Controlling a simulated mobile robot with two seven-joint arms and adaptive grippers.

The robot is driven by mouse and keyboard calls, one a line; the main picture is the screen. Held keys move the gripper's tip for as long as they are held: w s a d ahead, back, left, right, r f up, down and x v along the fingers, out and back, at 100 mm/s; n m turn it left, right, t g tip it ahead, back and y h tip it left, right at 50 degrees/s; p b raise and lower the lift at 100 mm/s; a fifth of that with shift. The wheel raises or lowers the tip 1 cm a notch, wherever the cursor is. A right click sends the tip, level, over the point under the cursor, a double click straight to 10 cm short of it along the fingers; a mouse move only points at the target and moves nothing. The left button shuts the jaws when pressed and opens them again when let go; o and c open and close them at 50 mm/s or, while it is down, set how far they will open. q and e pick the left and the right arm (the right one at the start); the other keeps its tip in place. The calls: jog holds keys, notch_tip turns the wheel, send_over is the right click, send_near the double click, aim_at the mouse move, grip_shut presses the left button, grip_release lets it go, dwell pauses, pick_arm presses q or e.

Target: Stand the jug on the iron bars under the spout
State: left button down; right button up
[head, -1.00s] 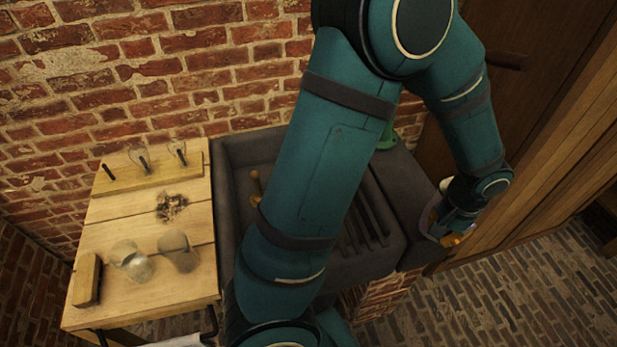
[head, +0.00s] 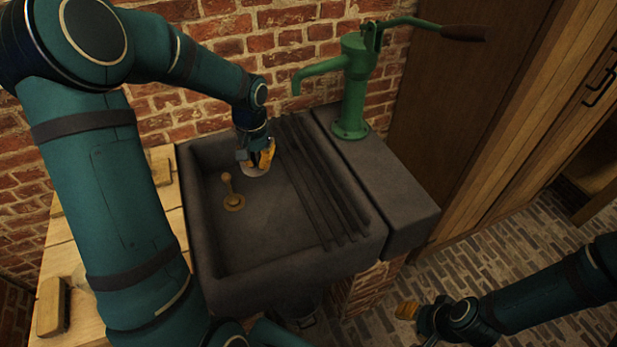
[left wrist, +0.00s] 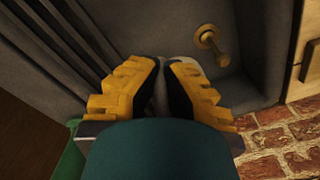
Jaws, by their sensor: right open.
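The green pump (head: 352,85) stands on the ledge, its spout (head: 318,68) reaching left. The dark iron bars (head: 312,185) lie across the right part of the grey sink. My left gripper (head: 263,158) is at the back of the sink, beside the far left end of the bars. It is shut on a pale thing, apparently the jug (head: 252,171), mostly hidden by the fingers. In the left wrist view a pale piece (left wrist: 190,64) shows between and beyond the yellow fingers.
The sink (head: 265,222) holds a brass plug (head: 232,198) left of the bars. A wooden table (head: 168,195) with a wooden block (head: 52,306) stands at left, largely behind my arm. The brick wall is close behind the sink. The ledge's front part (head: 400,205) is bare.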

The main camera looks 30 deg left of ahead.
pick_arm(q)
jog(key=a, duration=0.5)
jog(key=d+m+t+p, duration=0.15)
jog(key=d+m, duration=0.25)
jog(key=d, duration=1.9)
jog(key=w+a+f+p, duration=0.1)
jog(key=w+a+f, duration=0.2)
jog(key=w+a, duration=0.7)
jog(key=a, duration=0.3)
jog(key=shift+w+a+p, duration=0.25)
jog(key=shift+w+p, duration=0.05)
jog(key=shift+w, duration=0.05)
pick_arm(e)
jog(key=r, duration=0.1)
jog(key=w+d+r, duration=0.1)
jog(key=shift+r, duration=0.4)
pick_arm(q)
jog(key=c, duration=1.1)
grip_release()
jog(key=shift+f, duration=0.1)
jog(key=shift+c, duration=0.2)
